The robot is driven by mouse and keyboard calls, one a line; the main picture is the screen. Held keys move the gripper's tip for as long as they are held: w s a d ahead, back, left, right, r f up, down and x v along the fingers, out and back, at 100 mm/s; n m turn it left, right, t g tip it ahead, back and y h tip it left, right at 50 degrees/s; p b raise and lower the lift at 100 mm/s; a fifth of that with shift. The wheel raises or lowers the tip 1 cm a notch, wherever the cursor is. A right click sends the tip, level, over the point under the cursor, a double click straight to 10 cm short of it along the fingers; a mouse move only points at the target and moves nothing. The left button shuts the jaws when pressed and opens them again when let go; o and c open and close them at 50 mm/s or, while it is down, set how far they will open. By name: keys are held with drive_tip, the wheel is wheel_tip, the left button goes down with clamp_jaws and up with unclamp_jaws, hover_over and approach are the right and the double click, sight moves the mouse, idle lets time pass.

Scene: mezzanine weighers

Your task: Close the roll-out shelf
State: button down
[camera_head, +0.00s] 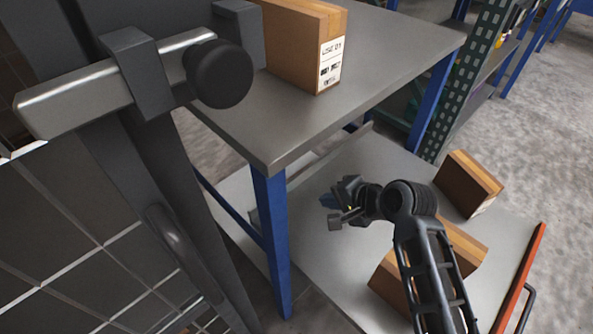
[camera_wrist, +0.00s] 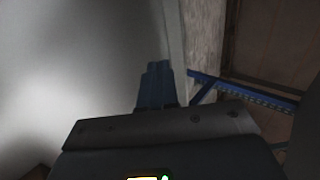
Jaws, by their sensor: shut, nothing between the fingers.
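The roll-out shelf (camera_head: 400,160) is a flat grey deck, pulled out to the right from under the grey table. An orange-red edge strip (camera_head: 523,275) runs along its outer side, with a dark bar handle (camera_head: 526,305) at the lower right. My gripper (camera_head: 328,201) is over the shelf deck, near the table, far from the handle. In the wrist view its blue fingers (camera_wrist: 156,84) are together with nothing between them. A pale grey surface (camera_wrist: 80,70), which seems to be the shelf, lies below them. I cannot tell whether they touch it.
Cardboard boxes stand on the shelf, one (camera_head: 468,183) near its back right and more (camera_head: 463,248) partly hidden by my arm. Another box (camera_head: 300,45) stands on the table (camera_head: 400,50). A blue table leg (camera_head: 271,240) is left of my gripper. Concrete floor is open at right.

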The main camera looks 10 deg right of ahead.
drive_tip(key=b, duration=0.4)
approach(296, 199)
drive_tip(key=shift+w+a+f, duration=0.35)
drive_tip(key=shift+w+a, duration=0.1)
drive_tip(key=shift+w, duration=0.15)
drive_tip(key=shift+w+a+f, duration=0.35)
drive_tip(key=shift+w+a, duration=0.1)
drive_tip(key=shift+w, duration=0.15)
drive_tip(key=w+a, duration=0.1)
drive_tip(key=w+a+b, duration=0.1)
drive_tip(key=shift+w+f, duration=0.1)
drive_tip(key=shift+w, duration=0.2)
drive_tip(key=shift+w+a+b, duration=0.3)
drive_tip(key=shift+w+b, duration=0.05)
drive_tip(key=shift+w, duration=0.1)
